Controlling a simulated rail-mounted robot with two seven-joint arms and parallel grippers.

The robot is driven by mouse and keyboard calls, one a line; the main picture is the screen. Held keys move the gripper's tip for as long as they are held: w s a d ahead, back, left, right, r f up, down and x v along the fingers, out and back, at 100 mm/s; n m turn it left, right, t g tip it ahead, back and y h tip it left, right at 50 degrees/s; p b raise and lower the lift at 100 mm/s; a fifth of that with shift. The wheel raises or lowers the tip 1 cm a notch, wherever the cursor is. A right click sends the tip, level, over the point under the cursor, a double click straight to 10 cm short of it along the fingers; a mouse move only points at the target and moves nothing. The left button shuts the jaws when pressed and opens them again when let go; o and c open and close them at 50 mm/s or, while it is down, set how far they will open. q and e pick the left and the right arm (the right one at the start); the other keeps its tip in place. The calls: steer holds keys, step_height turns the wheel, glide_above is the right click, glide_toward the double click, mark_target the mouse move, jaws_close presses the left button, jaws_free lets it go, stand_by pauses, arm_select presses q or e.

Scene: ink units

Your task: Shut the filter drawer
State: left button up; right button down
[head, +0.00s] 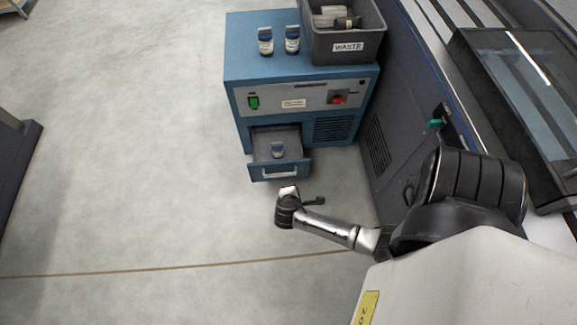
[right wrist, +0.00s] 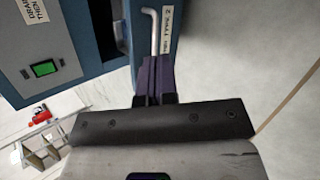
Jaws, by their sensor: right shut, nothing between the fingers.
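The filter drawer (head: 280,172) is pulled out of the lower left of the blue unit (head: 250,70). It has a light bar handle on its front, and a small bottle with a blue cap (head: 277,150) stands inside. My right gripper (head: 288,191) is just in front of the drawer. In the right wrist view its dark fingers (right wrist: 154,66) are together and empty, beside the handle (right wrist: 154,30) at the drawer front (right wrist: 171,35). I cannot tell whether the fingertips touch the drawer. My left gripper is in neither view.
A dark machine (head: 376,150) borders the right. The floor (head: 140,170) at left is clear.

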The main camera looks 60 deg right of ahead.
step_height(320, 180, down, 4)
steer(key=s+d+n+t+h, duration=0.1)
steer(key=d+n+t+h, duration=0.1)
steer(key=n, duration=0.6)
steer(key=n+t+b, duration=0.2)
steer(key=n+b, duration=0.6)
glide_toward(289, 163)
steer(key=shift+y, duration=0.4)
steer(key=x, duration=0.6)
steer(key=shift+d+f, duration=0.1)
steer(key=shift+f, duration=0.2)
steer(key=shift+w+d+r, duration=0.1)
steer(key=shift+w+d, duration=0.2)
steer(key=shift+d, duration=0.2)
